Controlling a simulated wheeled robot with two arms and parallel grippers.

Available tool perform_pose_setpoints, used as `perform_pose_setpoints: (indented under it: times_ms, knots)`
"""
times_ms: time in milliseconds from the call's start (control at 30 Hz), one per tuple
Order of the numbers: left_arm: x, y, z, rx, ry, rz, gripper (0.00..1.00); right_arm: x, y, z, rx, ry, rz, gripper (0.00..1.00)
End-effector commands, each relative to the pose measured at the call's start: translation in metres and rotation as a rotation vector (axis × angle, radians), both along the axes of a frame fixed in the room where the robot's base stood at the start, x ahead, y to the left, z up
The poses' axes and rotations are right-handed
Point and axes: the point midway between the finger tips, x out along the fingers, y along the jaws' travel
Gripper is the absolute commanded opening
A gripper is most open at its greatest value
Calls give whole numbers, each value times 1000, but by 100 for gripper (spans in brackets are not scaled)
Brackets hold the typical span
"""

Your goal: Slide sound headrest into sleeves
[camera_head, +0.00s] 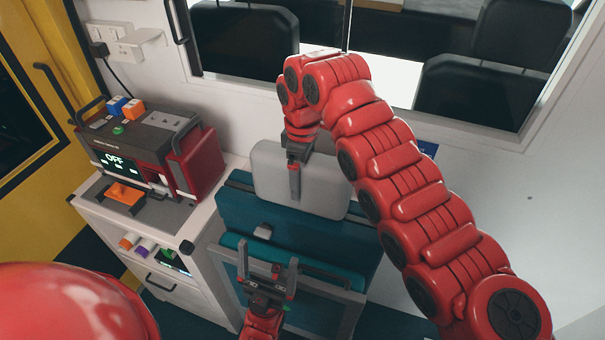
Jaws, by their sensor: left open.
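The light grey headrest (325,185) is upright in the middle, at the top of the teal seat's backrest (290,237). Its lower edge overlaps the backrest in the picture. Its posts and the sleeves are hidden, so I cannot tell whether the posts are in them. My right gripper (294,180) reaches down over the headrest's top edge, with one finger on its front face and the other hidden behind it; it appears shut on the headrest. My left gripper (269,268) is open and empty, low in front of the seat, below the headrest.
A white cabinet (205,218) stands left of the seat, carrying a red and grey device (145,150) with an OFF display. An orange-handled part (125,193) lies on its top. A white wall with a window is behind; dark seats (490,95) show through it.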

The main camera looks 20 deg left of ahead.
Motion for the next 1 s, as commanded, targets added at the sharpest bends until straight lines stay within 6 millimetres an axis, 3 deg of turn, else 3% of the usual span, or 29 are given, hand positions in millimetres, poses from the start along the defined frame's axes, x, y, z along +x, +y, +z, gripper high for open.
perform_pose_setpoints:
  times_ms: [267,467,600,700,1000]
  knots:
    - [0,0,-2,0,0,0,100,0,0,5,-3,-1,0,100]
    - [0,0,-8,0,0,0,100,0,0,28,-1,-3,1,100]
    - [0,0,4,0,0,0,100,-1,1,67,-1,-2,0,100]
    - [0,0,36,0,-1,0,100,0,-1,94,-1,1,-1,100]
    - [0,0,96,0,0,0,100,0,-1,154,0,0,0,100]
